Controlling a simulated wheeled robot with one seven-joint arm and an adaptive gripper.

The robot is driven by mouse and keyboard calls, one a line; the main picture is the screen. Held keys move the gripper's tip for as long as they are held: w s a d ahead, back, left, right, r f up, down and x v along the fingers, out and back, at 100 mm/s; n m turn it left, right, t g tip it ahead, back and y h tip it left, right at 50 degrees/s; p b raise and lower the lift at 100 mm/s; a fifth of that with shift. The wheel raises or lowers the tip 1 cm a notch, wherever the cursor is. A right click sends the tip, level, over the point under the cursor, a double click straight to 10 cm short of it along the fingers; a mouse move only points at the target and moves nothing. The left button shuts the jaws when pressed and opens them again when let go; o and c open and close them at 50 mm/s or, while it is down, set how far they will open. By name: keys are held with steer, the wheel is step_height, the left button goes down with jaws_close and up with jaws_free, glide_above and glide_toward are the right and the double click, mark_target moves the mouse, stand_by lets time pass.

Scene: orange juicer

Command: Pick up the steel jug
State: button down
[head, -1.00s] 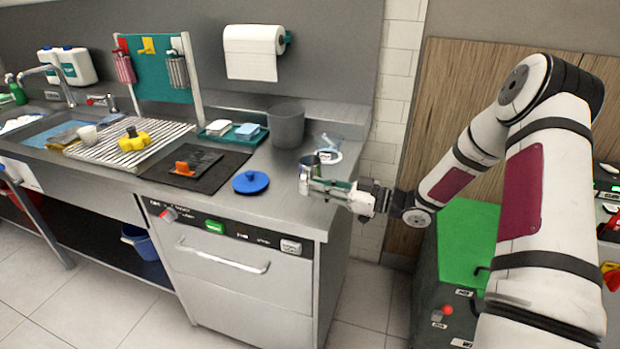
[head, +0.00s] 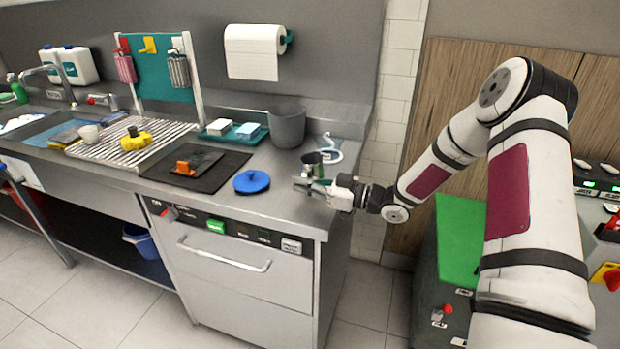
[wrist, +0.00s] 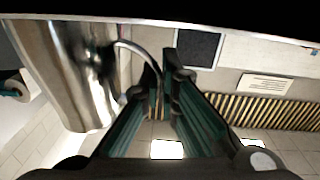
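The steel jug (head: 312,166) stands upright at the right end of the counter in the head view, its lower part hidden by my gripper. In the wrist view, which is upside down, the shiny jug (wrist: 68,75) fills the left side with its thin curved handle (wrist: 137,47) towards the fingers. My gripper (head: 304,184) is at the jug's near side. In the wrist view my gripper (wrist: 163,75) has a narrow gap between its two dark, green-padded fingers, and the handle reaches to this gap. I see no firm closing on it.
A grey bin (head: 287,127) stands behind the jug, near a pale hook-shaped thing (head: 333,150). A blue lid (head: 251,181) lies to the left, beside a dark mat (head: 222,171). The counter between the lid and my gripper is clear. A green-topped unit (head: 462,240) stands to the right.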

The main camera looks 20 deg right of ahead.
steer(key=shift+r, duration=0.15)
steer(key=shift+r, duration=1.4)
steer(key=shift+s+r, duration=0.1)
steer(key=shift+r, duration=0.2)
steer(key=s+a+r, duration=0.1)
steer(key=s+a, duration=0.7)
steer(key=s, duration=0.5)
steer(key=shift+a+r+p, duration=0.15)
steer(key=shift+a+p, duration=0.05)
steer(key=shift+p, duration=0.15)
steer(key=shift+s, duration=0.2)
stand_by(0.6)
